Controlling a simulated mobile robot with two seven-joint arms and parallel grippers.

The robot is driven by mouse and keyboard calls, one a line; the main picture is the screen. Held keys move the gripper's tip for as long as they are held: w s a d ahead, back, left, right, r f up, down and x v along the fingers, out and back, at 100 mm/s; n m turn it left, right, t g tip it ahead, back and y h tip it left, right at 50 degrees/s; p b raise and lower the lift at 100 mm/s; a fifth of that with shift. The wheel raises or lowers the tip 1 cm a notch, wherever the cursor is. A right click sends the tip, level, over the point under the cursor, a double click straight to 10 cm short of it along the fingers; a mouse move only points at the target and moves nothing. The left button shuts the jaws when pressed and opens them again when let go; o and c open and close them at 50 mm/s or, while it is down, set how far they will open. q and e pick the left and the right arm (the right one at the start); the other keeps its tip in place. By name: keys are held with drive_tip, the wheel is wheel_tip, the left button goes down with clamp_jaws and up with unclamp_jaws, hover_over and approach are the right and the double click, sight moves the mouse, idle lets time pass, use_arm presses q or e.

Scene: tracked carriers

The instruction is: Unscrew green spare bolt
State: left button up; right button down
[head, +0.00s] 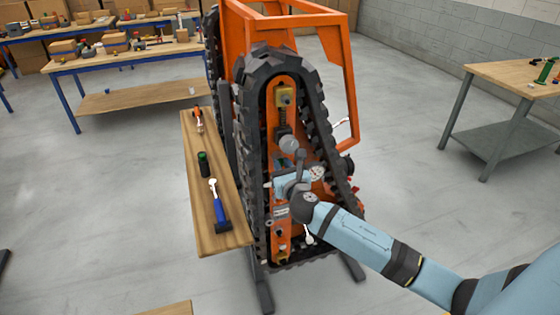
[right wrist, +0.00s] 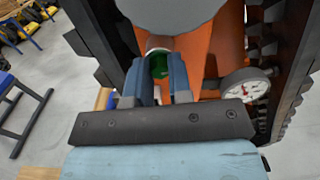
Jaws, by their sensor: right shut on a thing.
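The green spare bolt (right wrist: 159,66) shows in the right wrist view as a small green piece between my right gripper's two blue fingers, against the orange side frame. My right gripper (right wrist: 163,74) is shut on it; the fingers cover much of the bolt. In the head view my right gripper (head: 281,183) reaches into the middle of the tracked carrier's side (head: 283,95), and there it hides the bolt. I cannot tell how far the bolt is screwed in. My left gripper is not in view.
A round white gauge (right wrist: 245,90) sits just right of the fingers. Black track (head: 248,130) runs around the side frame. A wooden bench (head: 205,235) on the left holds a blue-handled tool (head: 221,212), a dark green cylinder (head: 204,164) and an orange tool (head: 198,118).

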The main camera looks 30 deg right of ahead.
drive_tip(key=n+p, duration=0.2)
drive_tip(key=p, duration=0.1)
drive_tip(key=r+n+p, duration=0.1)
drive_tip(key=n+p, duration=0.2)
drive_tip(key=shift+p, duration=0.4)
drive_tip(key=shift+f+n+p, duration=0.15)
drive_tip(key=shift+n+p, duration=0.3)
drive_tip(key=shift+n, duration=0.65)
drive_tip(key=shift+f+n+b, duration=0.35)
drive_tip(key=shift+n+b, duration=0.15)
drive_tip(key=shift+n, duration=0.6)
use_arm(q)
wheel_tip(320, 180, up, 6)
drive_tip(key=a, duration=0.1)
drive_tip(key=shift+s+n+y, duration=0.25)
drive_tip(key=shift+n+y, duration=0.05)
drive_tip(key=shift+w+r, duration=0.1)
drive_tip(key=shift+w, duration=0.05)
